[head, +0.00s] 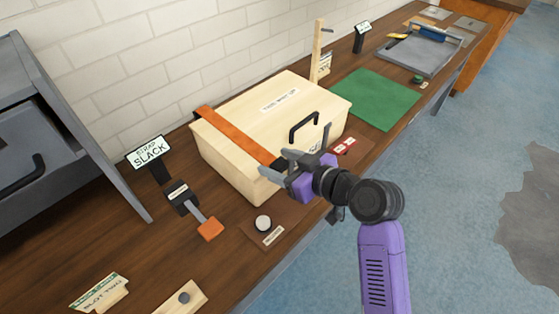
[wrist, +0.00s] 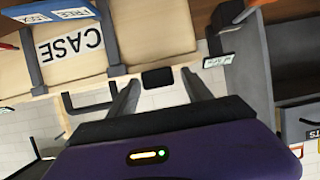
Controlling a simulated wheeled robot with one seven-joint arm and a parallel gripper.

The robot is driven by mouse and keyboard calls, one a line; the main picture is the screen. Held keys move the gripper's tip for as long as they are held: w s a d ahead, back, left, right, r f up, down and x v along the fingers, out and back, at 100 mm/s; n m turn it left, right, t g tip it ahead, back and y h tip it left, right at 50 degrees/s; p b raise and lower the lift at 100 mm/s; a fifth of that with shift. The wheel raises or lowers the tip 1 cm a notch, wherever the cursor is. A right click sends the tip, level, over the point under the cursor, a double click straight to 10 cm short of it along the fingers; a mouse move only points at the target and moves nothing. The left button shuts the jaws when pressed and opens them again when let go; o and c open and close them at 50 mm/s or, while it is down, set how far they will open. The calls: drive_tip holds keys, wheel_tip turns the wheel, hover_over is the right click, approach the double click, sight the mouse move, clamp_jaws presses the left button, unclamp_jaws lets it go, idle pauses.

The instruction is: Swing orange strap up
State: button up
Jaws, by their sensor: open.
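A pale wooden case (head: 225,163) stands on the brown bench, its lid down. The orange strap (head: 238,135) lies across the left part of the lid, from the back edge to the front. Its front end is partly hidden behind my gripper (head: 300,153), where a dark piece shows. My gripper is open at the case's front top edge. In the wrist view, my gripper (wrist: 161,92) has its two grey fingers apart, with a dark tab (wrist: 158,78) between and beyond them. I cannot tell whether they touch it. The case's label (wrist: 70,43) appears upside down there.
A black handle (head: 304,126) stands on the case's front. A strap-slack sign (head: 150,153) and an orange-ended lever (head: 209,228) are left of the case. A round white knob (head: 263,223) is in front. A green mat (head: 375,98) lies to the right.

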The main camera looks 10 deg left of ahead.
clamp_jaws()
idle(1.4)
